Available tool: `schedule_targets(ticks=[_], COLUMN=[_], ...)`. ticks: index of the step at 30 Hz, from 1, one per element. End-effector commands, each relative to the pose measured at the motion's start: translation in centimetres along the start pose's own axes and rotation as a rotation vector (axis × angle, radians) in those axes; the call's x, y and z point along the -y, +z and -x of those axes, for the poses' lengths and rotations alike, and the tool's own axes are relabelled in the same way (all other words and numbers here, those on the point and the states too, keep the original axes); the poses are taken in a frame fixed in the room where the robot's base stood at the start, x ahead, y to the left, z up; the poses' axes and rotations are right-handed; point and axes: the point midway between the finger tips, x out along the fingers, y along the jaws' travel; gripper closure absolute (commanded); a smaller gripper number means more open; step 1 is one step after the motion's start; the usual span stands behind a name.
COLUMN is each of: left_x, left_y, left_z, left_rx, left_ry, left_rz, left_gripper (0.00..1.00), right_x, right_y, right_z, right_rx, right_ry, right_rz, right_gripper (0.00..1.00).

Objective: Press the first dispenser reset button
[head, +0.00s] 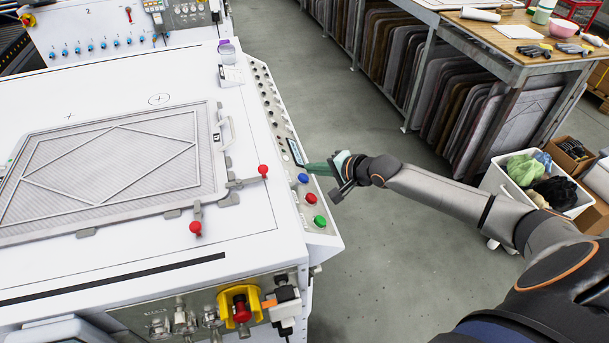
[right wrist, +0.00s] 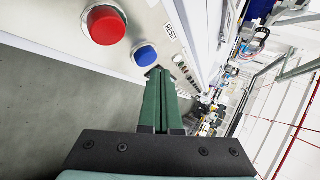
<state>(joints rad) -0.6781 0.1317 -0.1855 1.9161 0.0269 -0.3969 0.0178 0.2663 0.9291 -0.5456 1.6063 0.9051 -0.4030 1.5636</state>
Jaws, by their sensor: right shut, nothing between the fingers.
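A blue button (head: 303,178) sits on the sloped control strip (head: 283,135) along the right side of the white machine. In the right wrist view the blue button (right wrist: 145,55) has a silver ring, and a label reading RESET (right wrist: 170,31) is beside it. My right gripper (head: 309,168) comes in from the right with its green fingers shut and empty. In the right wrist view the fingertips (right wrist: 159,72) are close to the blue button; I cannot tell whether they touch it. My left gripper is not in view.
A red button (head: 311,198) and a green button (head: 320,221) sit nearer on the same strip. A framed mesh panel (head: 110,165) lies on the machine top, with red-knobbed clamps (head: 263,171). Open floor (head: 400,240) lies right of the machine. A workbench (head: 500,40) stands beyond.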

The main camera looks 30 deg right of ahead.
Motion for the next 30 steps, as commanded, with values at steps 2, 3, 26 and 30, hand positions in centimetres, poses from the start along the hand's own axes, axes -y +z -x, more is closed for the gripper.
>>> schedule_targets(ticks=[2, 3, 26, 30], left_x=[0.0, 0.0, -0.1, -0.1], left_y=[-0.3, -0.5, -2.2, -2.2], left_z=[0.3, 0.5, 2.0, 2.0], left_rx=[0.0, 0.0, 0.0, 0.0], left_ry=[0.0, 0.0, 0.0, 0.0], left_rz=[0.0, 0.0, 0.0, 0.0], left_gripper=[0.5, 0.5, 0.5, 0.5], right_x=[0.3, 0.6, 2.5, 2.5], right_y=[-0.2, -0.4, -2.5, -2.5], right_z=[0.3, 0.6, 3.5, 3.5], right_rx=[-0.001, -0.002, 0.0, 0.0], right_ry=[0.0, 0.0, -0.001, 0.0], right_rz=[0.001, 0.001, 0.0, 0.0], right_gripper=[1.0, 1.0, 1.0, 1.0])
